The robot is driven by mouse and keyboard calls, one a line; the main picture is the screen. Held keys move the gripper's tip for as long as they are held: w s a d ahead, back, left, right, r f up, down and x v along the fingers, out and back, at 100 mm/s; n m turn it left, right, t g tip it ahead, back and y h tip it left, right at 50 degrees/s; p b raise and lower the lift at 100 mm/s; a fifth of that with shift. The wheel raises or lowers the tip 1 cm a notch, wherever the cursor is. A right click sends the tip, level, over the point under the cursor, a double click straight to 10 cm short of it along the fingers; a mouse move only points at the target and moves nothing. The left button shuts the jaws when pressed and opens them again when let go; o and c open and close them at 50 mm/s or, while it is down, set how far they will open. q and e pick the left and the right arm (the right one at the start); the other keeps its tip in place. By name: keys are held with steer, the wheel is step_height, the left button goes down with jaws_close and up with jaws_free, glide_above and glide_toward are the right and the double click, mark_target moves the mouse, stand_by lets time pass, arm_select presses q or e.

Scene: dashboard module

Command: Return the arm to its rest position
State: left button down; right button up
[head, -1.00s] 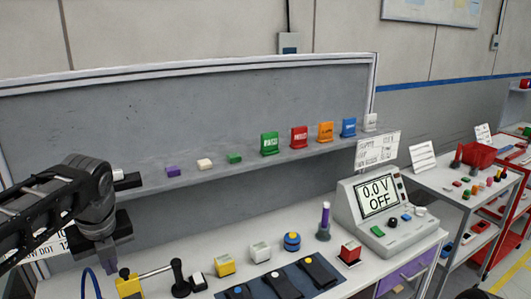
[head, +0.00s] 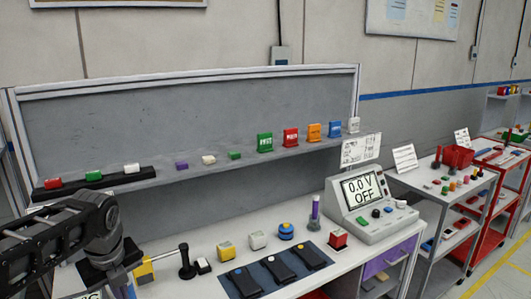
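My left arm (head: 60,234) comes in from the left edge and bends down over the left end of the workbench (head: 205,291). My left gripper (head: 118,277) is at the lower left, beside a yellow block device (head: 144,271). Its fingers are mostly hidden or cut off, so I cannot see whether they are apart or what is between them. My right arm and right gripper are not in view.
A shelf above the bench bears a black strip (head: 72,189) with red, green and white blocks, then several coloured pieces. A meter (head: 375,207) reads 0.0 V OFF. A blue mat (head: 225,272) with black pedals lies on the bench. Carts stand at right.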

arm_select(q)
steer(key=s+d+f+n+g+h, duration=0.1)
steer(key=s+d+f+n+h, duration=0.15)
steer(key=d+f+n, duration=0.7)
steer(key=s+d+f+n+h, duration=0.1)
steer(key=d+f+n+h, duration=0.2)
steer(key=d+f, duration=1.2)
steer(key=s+d+f+n+g, duration=0.1)
steer(key=s+d+f+n, duration=0.1)
steer(key=s+f+n, duration=1.3)
steer(key=s+f, duration=0.3)
steer(key=shift+s+d, duration=0.15)
steer(key=shift+d, duration=0.2)
steer(key=c, duration=2.1)
jaws_free()
